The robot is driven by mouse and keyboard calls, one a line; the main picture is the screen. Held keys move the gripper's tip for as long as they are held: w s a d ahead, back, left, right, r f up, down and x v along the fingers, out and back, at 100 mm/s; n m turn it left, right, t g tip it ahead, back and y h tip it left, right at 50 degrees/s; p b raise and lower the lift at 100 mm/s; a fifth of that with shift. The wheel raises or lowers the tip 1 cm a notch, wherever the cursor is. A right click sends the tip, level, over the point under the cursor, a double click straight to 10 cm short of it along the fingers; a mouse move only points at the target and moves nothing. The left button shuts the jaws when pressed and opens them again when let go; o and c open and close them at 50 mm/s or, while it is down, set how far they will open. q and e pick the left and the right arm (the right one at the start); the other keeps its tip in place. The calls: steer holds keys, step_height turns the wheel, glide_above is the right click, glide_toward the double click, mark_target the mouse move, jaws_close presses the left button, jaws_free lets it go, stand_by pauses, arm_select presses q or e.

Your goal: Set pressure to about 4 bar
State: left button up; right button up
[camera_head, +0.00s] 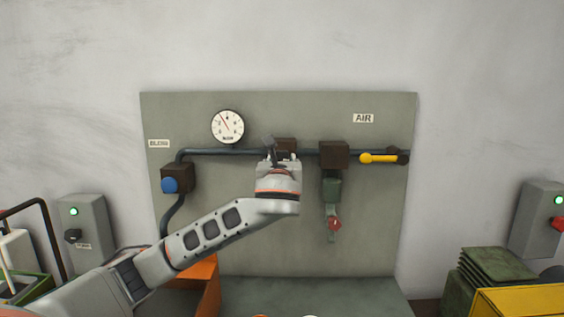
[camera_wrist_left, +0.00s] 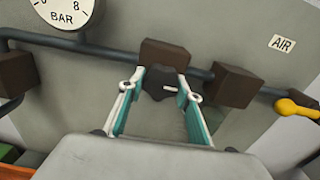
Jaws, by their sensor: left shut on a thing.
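The round white pressure gauge (camera_head: 227,127) hangs at the upper left of the grey panel. Its red needle points up and to the left, a little left of the top; the small figures are hard to read. In the left wrist view only the gauge's lower part (camera_wrist_left: 68,10) shows, with an 8 and BAR. My left gripper (camera_head: 279,155) is at the pipe in the panel's middle. In the left wrist view its teal fingers are shut on a dark knob (camera_wrist_left: 158,84) below a brown block (camera_wrist_left: 165,54). The gripper hides the knob in the head view. My right gripper is not in view.
A yellow lever (camera_head: 377,158) sits on the pipe at right, and a brown block (camera_head: 333,154) with a hanging filter bowl (camera_head: 331,188) stands just right of my gripper. A blue button (camera_head: 170,185) is at left. Grey switch boxes flank the panel.

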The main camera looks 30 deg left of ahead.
arm_select(q)
steer(key=m, duration=0.7)
steer(key=shift+s+a+r, duration=0.1)
steer(key=shift+a+r, duration=0.1)
stand_by(0.5)
steer(key=o, duration=1.1)
steer(key=shift+f, duration=0.1)
steer(key=shift+s+d, duration=0.1)
steer(key=shift+d, duration=0.05)
steer(key=shift+s+d, duration=0.2)
steer(key=shift+s, duration=0.1)
steer(key=v, duration=1.1)
